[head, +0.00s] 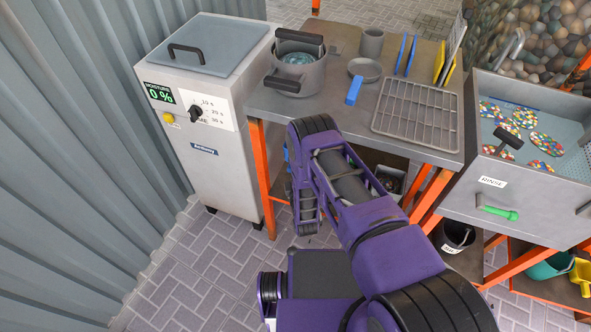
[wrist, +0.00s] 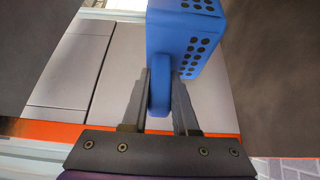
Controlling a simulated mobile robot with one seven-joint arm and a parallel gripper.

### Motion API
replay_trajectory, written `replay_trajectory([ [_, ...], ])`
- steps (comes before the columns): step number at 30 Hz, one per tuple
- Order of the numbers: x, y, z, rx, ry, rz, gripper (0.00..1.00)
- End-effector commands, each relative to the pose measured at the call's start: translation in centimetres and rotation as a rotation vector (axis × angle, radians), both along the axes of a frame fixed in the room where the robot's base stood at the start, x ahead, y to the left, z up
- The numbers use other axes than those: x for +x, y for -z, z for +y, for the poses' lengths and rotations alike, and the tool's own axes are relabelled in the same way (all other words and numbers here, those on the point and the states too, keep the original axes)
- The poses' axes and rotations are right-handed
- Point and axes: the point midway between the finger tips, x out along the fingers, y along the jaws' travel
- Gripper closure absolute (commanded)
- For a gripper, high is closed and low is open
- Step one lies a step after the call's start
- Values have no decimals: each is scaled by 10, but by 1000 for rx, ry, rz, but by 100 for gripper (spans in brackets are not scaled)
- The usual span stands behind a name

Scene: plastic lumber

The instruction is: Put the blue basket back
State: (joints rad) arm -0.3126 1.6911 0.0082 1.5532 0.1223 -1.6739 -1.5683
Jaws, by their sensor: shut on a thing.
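The blue basket (wrist: 185,35) shows in the wrist view, with rows of dark holes in its wall. My gripper (wrist: 161,80) is shut on a flat blue part below that wall, one finger on each side. The basket's top runs out of the wrist view, so what it holds is not visible. In the head view my purple arm hides the gripper and most or all of the basket. A small blue sliver shows at the arm's left edge; I cannot tell whether it is the basket.
The grey workbench (head: 337,119) carries a pot (head: 298,75), a blue block (head: 354,90) and a wire rack (head: 418,108). A grey moisture machine (head: 215,125) stands left, a rinse sink (head: 535,205) right. Orange legs (head: 261,175) flank the space under the bench. Paving is free at lower left.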

Motion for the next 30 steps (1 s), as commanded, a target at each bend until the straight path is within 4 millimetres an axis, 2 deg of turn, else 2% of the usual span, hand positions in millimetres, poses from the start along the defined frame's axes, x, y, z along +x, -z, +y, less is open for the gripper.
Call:
replay_trajectory([
  [1, 0, 14, -1, 0, 2, -1, 100],
  [3, 0, 24, -1, 0, 2, -1, 100],
  [8, 0, 38, 0, 0, 1, 0, 100],
  [15, 0, 69, -1, -1, 2, -2, 100],
  [28, 0, 74, 0, -1, 0, -1, 100],
  [29, 0, 74, 0, -1, 1, 1, 67],
  [30, 0, 74, 0, -1, 1, 1, 60],
])
